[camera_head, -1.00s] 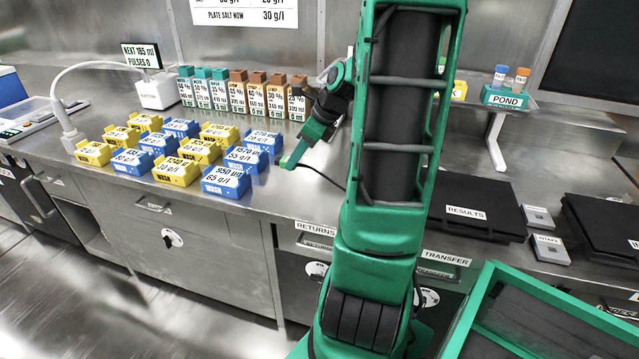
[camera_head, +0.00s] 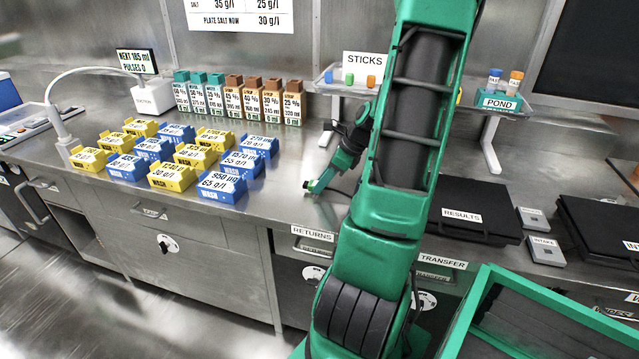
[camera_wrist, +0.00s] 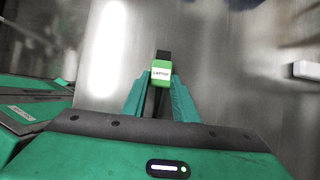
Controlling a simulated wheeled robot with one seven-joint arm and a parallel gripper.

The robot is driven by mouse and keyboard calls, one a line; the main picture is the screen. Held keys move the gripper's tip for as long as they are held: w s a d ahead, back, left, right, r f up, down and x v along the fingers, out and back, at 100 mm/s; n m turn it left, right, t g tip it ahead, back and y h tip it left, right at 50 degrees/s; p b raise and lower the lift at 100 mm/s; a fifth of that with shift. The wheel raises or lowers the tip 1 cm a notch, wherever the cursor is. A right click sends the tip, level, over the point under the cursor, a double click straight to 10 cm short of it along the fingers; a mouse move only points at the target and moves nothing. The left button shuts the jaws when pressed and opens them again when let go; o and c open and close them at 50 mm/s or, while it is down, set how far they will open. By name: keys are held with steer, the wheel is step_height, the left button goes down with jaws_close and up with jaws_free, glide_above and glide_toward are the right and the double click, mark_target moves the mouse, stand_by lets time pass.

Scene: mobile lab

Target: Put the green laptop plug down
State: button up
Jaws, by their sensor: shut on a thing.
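The green laptop plug (camera_wrist: 161,73) has a white label reading LAPTOP and a dark end. In the wrist view it sits between the fingertips of my gripper (camera_wrist: 158,84), which is shut on it. In the head view my gripper (camera_head: 318,183) is low over the bare steel counter (camera_head: 285,200), right of the blue and yellow wash boxes. The plug is small there, at the fingertips. I cannot tell whether it touches the counter.
Blue and yellow wash boxes (camera_head: 218,186) stand left of my gripper. Labelled bottles (camera_head: 250,98) line the back. A shelf marked STICKS (camera_head: 362,65) is behind my arm. A closed black laptop marked RESULTS (camera_head: 475,209) lies to the right. The counter around my gripper is clear.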

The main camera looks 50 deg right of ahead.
steer(key=shift+f, duration=0.45)
steer(key=o, duration=1.1)
steer(key=shift+f, duration=0.1)
steer(key=shift+c, duration=0.2)
